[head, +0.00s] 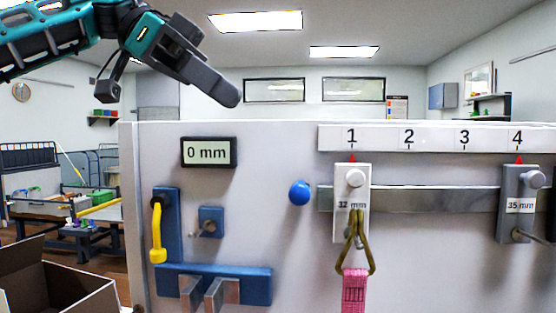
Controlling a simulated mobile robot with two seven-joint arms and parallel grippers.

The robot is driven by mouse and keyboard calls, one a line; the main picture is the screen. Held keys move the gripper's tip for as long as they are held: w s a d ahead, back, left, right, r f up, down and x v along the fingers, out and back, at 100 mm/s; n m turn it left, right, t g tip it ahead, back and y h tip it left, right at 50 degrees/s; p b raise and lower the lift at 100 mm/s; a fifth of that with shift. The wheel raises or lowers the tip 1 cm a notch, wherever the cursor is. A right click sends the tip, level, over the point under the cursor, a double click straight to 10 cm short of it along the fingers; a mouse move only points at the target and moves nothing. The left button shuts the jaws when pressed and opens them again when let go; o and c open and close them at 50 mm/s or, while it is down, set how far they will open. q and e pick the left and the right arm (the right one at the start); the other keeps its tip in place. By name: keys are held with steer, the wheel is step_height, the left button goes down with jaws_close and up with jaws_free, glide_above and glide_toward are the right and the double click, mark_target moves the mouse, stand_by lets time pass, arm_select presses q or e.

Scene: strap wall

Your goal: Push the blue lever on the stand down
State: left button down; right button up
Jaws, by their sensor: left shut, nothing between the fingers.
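A white upright panel (270,140), the stand, fills the lower middle of the head view. A round blue knob (299,193), seemingly the end of the blue lever, sticks out from its face just left of the metal rail. The rest of that lever is hidden behind the knob. My left gripper (230,96) is shut and empty. It hangs up and to the left of the blue knob, above the panel's top edge in the picture, apart from the knob. My right gripper is not in view.
A display (208,152) reads 0 mm. A yellow handle (157,232) and blue brackets (215,282) stick out at the left. On the rail (430,200), a white slider (352,210) at mark 1 holds a pink strap (355,290); a grey slider (519,190) is at mark 4.

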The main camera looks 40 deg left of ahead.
mark_target(300, 197)
arm_select(q)
steer(key=w+d+f, duration=0.3)
steer(key=d+f, duration=0.3)
steer(key=f, duration=0.2)
steer(key=shift+w+d+f, duration=0.2)
steer(key=shift+f, duration=0.2)
